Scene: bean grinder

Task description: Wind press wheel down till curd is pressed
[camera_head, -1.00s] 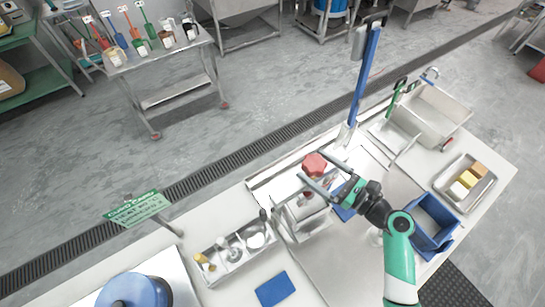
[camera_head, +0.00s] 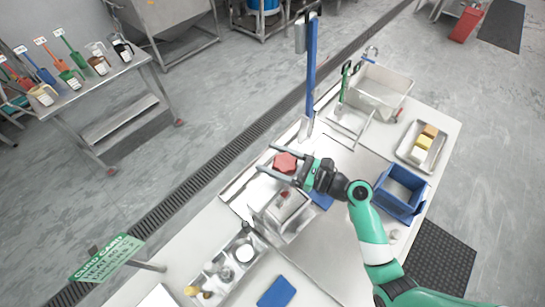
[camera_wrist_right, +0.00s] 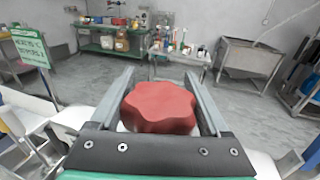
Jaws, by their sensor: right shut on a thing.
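The red lobed press wheel (camera_head: 285,162) sits above the press, a pale metal box (camera_head: 270,217) on the work table. My right gripper (camera_head: 265,158) reaches in from the right, with one finger on each side of the wheel. In the right wrist view the wheel (camera_wrist_right: 158,107) fills the space between the two grey fingers, and the gripper is shut on it. The curd inside the press cannot be made out. My left gripper is not in view.
A steel tray with cups (camera_head: 222,268) and a blue mat (camera_head: 276,291) lie in front of the press. A blue post (camera_head: 311,65) stands behind.

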